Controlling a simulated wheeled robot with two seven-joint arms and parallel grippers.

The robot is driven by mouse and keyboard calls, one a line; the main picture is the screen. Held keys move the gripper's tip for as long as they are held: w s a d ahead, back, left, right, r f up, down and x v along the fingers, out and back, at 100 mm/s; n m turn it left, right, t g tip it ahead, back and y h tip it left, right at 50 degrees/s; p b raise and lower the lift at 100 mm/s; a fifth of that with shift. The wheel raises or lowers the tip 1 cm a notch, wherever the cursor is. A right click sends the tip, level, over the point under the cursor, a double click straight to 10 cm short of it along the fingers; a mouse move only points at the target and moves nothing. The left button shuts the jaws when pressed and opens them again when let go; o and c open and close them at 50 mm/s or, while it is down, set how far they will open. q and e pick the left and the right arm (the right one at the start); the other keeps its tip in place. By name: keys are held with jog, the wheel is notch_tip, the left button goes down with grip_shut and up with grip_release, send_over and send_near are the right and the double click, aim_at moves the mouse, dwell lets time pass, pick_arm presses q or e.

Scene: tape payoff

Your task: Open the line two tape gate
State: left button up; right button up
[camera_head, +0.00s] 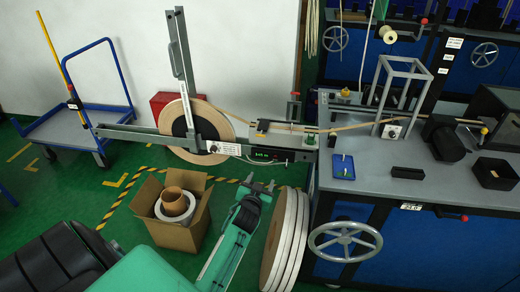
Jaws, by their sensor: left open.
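A large tape reel (174,116) stands upright at the back, with a long grey bar (133,133) running left from it and an upright grey bar (179,55) above it. Brown tape (350,126) runs from the reel area to the right over the bench. A guide unit (280,140) with a green-lit display, a red-topped post (294,106) and a green knob (310,138) sits beside the reel. I cannot tell which part is the line two gate. My left gripper (259,184) is open and empty, in front of and below the guide unit, apart from it. My right gripper does not show.
A cardboard box (180,236) with rolls stands left of my left arm. Several large discs (284,240) lean close on its right. The bench (420,195) with a handwheel (345,241) is at right. A blue trolley (70,132) stands at far left.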

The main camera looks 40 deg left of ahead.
pick_arm(q)
jog(key=a+r+n+t+y+b, duration=0.1)
jog(key=a+r+y, duration=0.15)
jog(key=r, duration=0.55)
jog(key=p, duration=0.1)
send_near(263, 128)
jog(key=shift+h, duration=0.35)
jog(key=x, duration=0.4)
jog(key=shift+a+f, duration=0.15)
jog(key=shift+a, duration=0.2)
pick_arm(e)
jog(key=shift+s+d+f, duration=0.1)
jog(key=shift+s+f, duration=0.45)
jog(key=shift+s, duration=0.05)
